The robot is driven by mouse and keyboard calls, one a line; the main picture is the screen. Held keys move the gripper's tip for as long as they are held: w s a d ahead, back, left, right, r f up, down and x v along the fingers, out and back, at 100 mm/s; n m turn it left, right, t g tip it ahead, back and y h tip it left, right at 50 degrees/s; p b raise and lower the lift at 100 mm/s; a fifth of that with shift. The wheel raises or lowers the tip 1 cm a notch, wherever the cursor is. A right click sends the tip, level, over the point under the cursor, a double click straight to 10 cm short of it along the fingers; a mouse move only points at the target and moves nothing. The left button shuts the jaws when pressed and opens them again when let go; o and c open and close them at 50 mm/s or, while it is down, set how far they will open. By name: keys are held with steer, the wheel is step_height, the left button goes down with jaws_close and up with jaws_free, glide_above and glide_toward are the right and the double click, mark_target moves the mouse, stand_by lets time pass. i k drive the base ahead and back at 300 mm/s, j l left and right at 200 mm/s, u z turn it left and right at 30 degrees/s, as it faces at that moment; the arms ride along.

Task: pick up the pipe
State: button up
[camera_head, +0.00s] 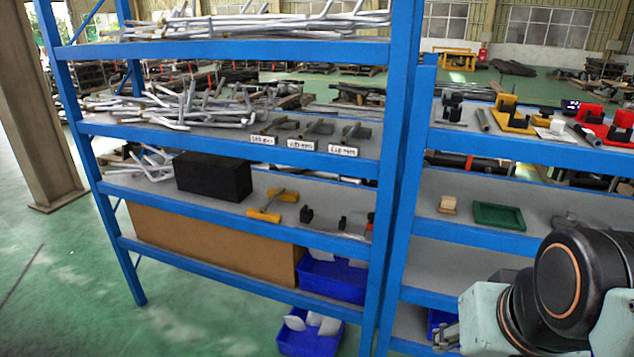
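A short grey pipe (483,120) lies on the top board in view of the right blue shelf, between a black fixture and a yellow bracket. It appears clear of both. My arm comes in from the lower right. My gripper (443,338) is partly in view near the bottom edge, well below the pipe and apart from it. Its fingers are small and partly hidden, so I cannot tell whether it is open or shut.
The yellow bracket (515,116) and red holders (603,122) stand right of the pipe. A black fixture (451,104) stands left. A blue post (398,180) separates the shelves. A green tray (498,215) and small wooden block (447,205) sit on the board below.

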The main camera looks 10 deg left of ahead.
mark_target(263, 209)
steer(key=i+j+u, duration=0.2)
steer(key=j+u, duration=0.15)
steer(key=i+j+u, duration=0.35)
steer(key=k+j+z, duration=0.1)
steer(key=z, duration=1.85)
steer(key=u, duration=1.95)
steer(key=i+j+z, duration=0.1)
steer(key=i+j, duration=0.2)
steer(key=j, duration=0.1)
